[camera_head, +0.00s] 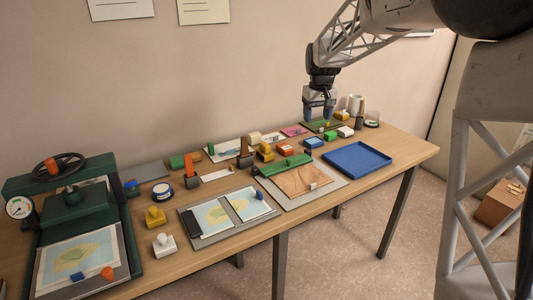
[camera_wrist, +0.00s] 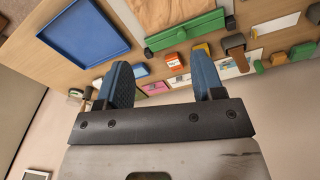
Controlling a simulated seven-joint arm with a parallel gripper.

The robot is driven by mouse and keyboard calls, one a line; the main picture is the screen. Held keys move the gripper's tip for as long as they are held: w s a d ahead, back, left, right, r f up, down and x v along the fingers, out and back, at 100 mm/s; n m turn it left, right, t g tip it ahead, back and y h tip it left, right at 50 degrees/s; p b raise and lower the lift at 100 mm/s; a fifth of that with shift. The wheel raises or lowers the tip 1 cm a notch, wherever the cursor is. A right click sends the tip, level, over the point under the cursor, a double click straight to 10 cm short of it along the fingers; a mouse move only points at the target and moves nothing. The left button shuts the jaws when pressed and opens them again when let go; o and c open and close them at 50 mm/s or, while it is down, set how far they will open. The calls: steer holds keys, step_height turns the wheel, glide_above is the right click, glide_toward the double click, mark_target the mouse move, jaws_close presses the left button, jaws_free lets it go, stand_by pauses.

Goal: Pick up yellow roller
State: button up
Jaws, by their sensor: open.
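Several small yellow pieces lie on the table, and I cannot tell for sure which is the roller. One yellow piece (camera_head: 341,115) is at the back right, close to my gripper. Another yellow piece (camera_head: 265,147) is behind the green bar, and a yellow stamp-like piece (camera_head: 155,216) is at the front left. My gripper (camera_head: 319,112) hangs over the back right of the table, with nothing seen between its fingers. In the wrist view my gripper (camera_wrist: 160,80) has its blue fingers wide apart; a bit of yellow (camera_wrist: 202,48) shows beside the right finger.
A blue tray (camera_head: 357,159) lies right of a board with a green bar (camera_head: 285,166). An orange-red block (camera_wrist: 173,60) shows between my fingers. A cup (camera_head: 354,103) stands at the back right. A green press (camera_head: 72,205) fills the left end.

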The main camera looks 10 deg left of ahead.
steer(key=w+a+f+n, duration=0.1)
steer(key=w+a+f, duration=0.6)
steer(key=w+a, duration=0.3)
steer(key=n+g, duration=0.1)
steer(key=n, duration=0.1)
glide_above(265, 144)
steer(key=f, duration=0.9)
steer(key=shift+d, duration=0.2)
steer(key=shift+w+a+f, duration=0.15)
steer(key=shift+f, duration=0.1)
steer(key=shift+f, duration=0.1)
steer(key=shift+f, duration=1.15)
steer(key=shift+f, duration=0.15)
steer(key=shift+f, duration=2.5)
steer(key=shift+c, duration=0.2)
